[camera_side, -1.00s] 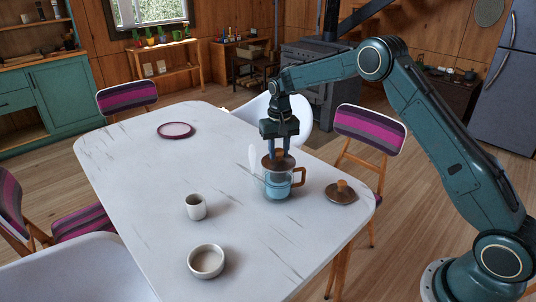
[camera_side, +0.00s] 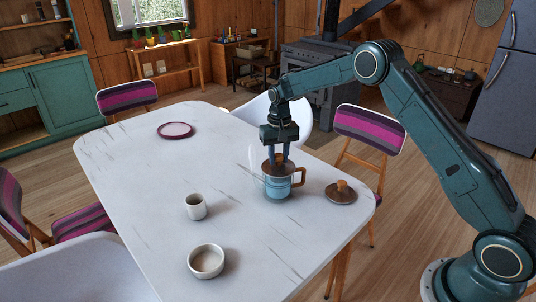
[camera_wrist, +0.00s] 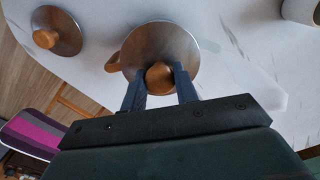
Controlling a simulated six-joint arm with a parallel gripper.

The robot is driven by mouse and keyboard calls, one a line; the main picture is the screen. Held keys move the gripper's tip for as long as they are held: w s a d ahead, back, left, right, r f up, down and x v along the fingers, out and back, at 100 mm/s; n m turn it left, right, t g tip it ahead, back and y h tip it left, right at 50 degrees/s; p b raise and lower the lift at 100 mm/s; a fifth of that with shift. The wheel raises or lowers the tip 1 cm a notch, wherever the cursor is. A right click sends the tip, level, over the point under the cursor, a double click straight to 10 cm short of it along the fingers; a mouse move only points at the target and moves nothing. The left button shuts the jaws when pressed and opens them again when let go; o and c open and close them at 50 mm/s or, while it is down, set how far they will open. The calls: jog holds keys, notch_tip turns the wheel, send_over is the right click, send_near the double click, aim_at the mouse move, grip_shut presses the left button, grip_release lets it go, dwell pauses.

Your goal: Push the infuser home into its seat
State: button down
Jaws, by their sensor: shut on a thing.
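The infuser (camera_side: 278,168) has a round metallic cap with a wooden knob. My gripper (camera_side: 279,157) is shut on that knob, pointing straight down. The infuser is in the mouth of a clear glass pot (camera_side: 277,188) with blue-tinted contents and a wooden handle (camera_side: 299,178). Its cap appears at about the pot's rim; I cannot tell whether it is fully seated. In the wrist view the infuser cap (camera_wrist: 150,45) covers the pot's mouth, and my gripper (camera_wrist: 159,76) has a finger on each side of the knob.
A metallic lid with a wooden knob (camera_side: 341,192) lies right of the pot. A white cup (camera_side: 195,207), a shallow bowl (camera_side: 206,261) and a purple-rimmed plate (camera_side: 175,130) stand on the marble table (camera_side: 140,190). Striped chairs (camera_side: 369,131) surround it.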

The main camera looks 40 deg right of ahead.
jog(key=shift+f, duration=0.3)
jog(key=c, duration=1)
grip_release()
notch_tip(320, 180, up, 14)
jog(key=shift+f, duration=0.1)
